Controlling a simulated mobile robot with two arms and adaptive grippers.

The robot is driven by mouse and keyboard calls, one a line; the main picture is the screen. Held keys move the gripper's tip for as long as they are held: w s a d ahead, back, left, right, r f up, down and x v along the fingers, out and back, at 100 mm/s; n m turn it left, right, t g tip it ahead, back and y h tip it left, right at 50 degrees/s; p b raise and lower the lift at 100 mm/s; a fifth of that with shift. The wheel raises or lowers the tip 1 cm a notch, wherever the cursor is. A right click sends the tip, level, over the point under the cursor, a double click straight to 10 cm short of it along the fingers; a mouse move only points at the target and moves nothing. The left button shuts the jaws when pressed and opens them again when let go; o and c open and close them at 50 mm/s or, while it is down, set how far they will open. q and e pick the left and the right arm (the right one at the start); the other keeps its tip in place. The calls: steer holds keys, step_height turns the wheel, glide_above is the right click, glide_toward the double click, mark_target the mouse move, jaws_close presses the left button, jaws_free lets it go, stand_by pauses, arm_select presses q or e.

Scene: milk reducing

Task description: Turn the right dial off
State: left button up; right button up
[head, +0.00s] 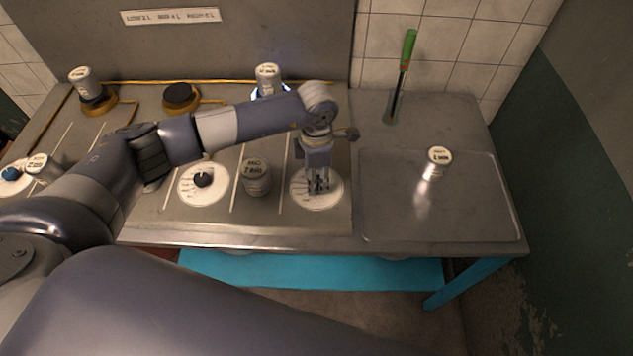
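My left arm comes in from the left across the worktop, and the gripper points down over the middle of this dial. The fingertips are at the dial's centre, but I cannot tell whether they close on the knob or only stand around it. Another dial (204,184), white with a black knob, is further left. My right gripper is not in view.
A labelled canister (256,177) stands between the dials, close left of my gripper. Another canister (267,79) is behind my arm, and one (437,162) stands on the recessed right panel (440,220). A green-handled tool (405,62) leans at the back wall. The right panel is mostly clear.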

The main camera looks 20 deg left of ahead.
arm_select(q)
steer(key=m+b, duration=0.5)
steer(key=b, duration=0.1)
steer(key=shift+f, duration=0.2)
steer(key=shift+r+m+b, duration=0.1)
steer(key=shift+m+b, duration=0.5)
steer(key=shift+b, duration=0.15)
steer(key=shift+r, duration=0.1)
steer(key=o, duration=1.1)
steer(key=shift+r, duration=0.1)
step_height(320, 180, up, 12)
steer(key=shift+f, duration=0.1)
